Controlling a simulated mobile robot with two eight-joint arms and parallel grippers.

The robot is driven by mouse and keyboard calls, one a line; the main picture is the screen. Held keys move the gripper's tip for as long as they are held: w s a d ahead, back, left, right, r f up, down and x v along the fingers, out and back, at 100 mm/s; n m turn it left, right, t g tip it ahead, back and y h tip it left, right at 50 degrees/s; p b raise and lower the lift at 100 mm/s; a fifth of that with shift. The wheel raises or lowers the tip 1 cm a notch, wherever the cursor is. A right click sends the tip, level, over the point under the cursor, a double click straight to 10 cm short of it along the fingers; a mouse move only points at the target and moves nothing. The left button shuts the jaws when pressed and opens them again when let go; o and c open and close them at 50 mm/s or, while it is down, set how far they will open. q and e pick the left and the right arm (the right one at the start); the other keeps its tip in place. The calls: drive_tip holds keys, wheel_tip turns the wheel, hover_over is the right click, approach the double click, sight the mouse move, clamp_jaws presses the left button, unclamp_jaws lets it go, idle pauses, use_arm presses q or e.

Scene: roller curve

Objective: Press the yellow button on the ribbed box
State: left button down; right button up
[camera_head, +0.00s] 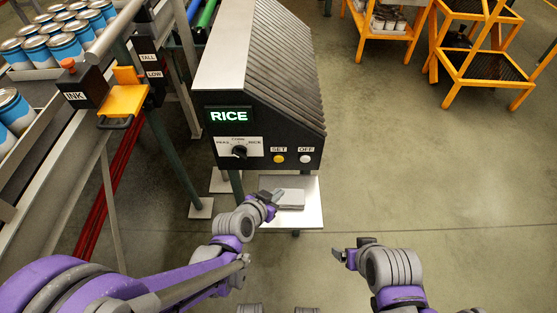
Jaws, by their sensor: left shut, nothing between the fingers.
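The ribbed box (221,88) stands in the middle of the view, with dark ribs along its sloping side and a black front panel. The yellow button (278,159) is on that panel, under a label reading SET. Beside it to the right is a white button (305,159) labelled OFF. A dial (239,152) sits to the left, and a lit green display (229,116) reads RICE. My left gripper (275,195) is shut and empty, below the yellow button in the picture and apart from it. My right gripper (340,254) is at lower right, away from the box; its fingers are too small to judge.
A small low plate (311,210) with grey sheets (291,199) is under the box's front. A conveyor with several blue cans (67,47) runs along the left, with an orange bracket (124,99) at its edge. Orange racks (485,65) stand at back right.

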use_arm(q)
drive_tip(key=shift+w, duration=0.1)
approach(282, 162)
drive_tip(key=d+f, duration=0.1)
drive_tip(key=f, duration=0.1)
drive_tip(key=w+d+f, duration=0.1)
drive_tip(key=f, duration=0.1)
drive_tip(key=shift+d, duration=0.3)
drive_tip(key=shift+w, duration=0.85)
idle(1.0)
drive_tip(key=shift+w, duration=0.4)
drive_tip(key=shift+w+r, duration=0.1)
drive_tip(key=shift+w, duration=0.35)
idle(0.5)
drive_tip(key=shift+s, duration=0.9)
